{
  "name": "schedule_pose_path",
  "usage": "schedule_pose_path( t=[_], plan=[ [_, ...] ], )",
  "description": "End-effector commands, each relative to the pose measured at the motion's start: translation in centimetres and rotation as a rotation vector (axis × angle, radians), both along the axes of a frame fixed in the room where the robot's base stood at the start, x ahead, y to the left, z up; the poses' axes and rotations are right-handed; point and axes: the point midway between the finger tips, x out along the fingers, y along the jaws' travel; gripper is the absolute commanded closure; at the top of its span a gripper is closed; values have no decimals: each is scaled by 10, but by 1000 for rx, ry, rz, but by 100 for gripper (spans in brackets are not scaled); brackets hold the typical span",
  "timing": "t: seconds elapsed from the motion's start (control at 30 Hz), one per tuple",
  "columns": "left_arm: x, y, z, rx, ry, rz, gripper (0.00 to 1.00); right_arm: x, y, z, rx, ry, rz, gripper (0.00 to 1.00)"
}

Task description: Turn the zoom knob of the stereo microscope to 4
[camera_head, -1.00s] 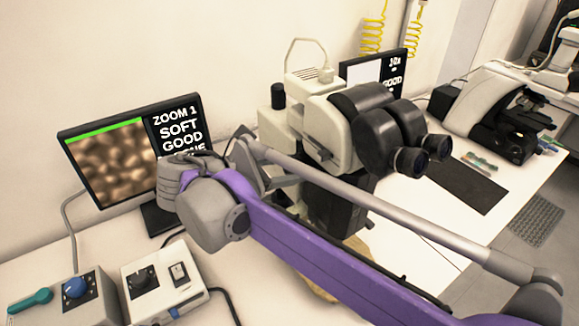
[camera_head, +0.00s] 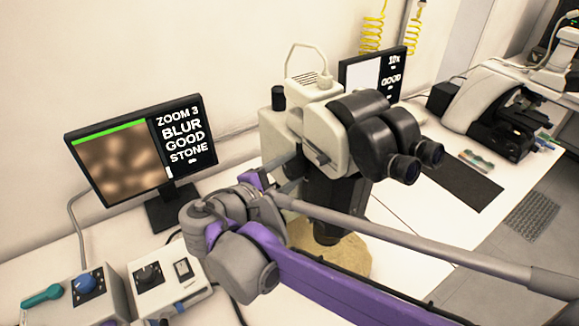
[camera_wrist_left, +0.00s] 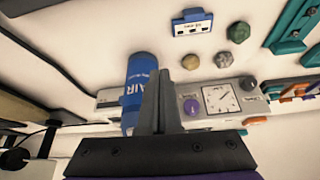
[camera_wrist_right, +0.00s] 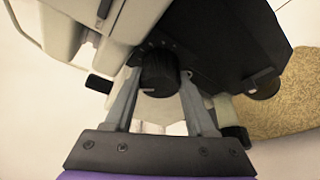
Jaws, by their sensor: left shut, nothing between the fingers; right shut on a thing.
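The stereo microscope (camera_head: 325,135) has a cream body and black eyepieces. In the right wrist view its black ribbed zoom knob (camera_wrist_right: 160,73) sits between the fingers of my right gripper (camera_wrist_right: 158,85), which is shut on it. In the head view my right gripper (camera_head: 288,166) reaches the microscope's left side; the knob is hidden there. The monitor (camera_head: 140,150) reads ZOOM 3, BLUR, GOOD, STONE beside a blurred brown picture. In the left wrist view my left gripper (camera_wrist_left: 157,98) is shut and empty, in front of a blue can (camera_wrist_left: 142,80).
Control boxes with a blue knob (camera_head: 84,283) and a black knob (camera_head: 149,275) stand at the front left. A second microscope (camera_head: 495,110) and a dark mat (camera_head: 460,185) are at the right. A second screen (camera_head: 390,75) stands behind.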

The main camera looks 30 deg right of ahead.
Motion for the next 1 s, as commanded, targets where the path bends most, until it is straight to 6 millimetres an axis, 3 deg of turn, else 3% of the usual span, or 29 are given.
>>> schedule_pose_path(
  t=[0.53, 1.0],
  plan=[
    [1, 0, 5, 0, -2, 0, 100, 0, 0, -1, 37, -480, 0, 100],
    [1, 0, 4, 0, -2, 0, 100, 0, 0, 0, 52, -674, -1, 100]
  ],
)
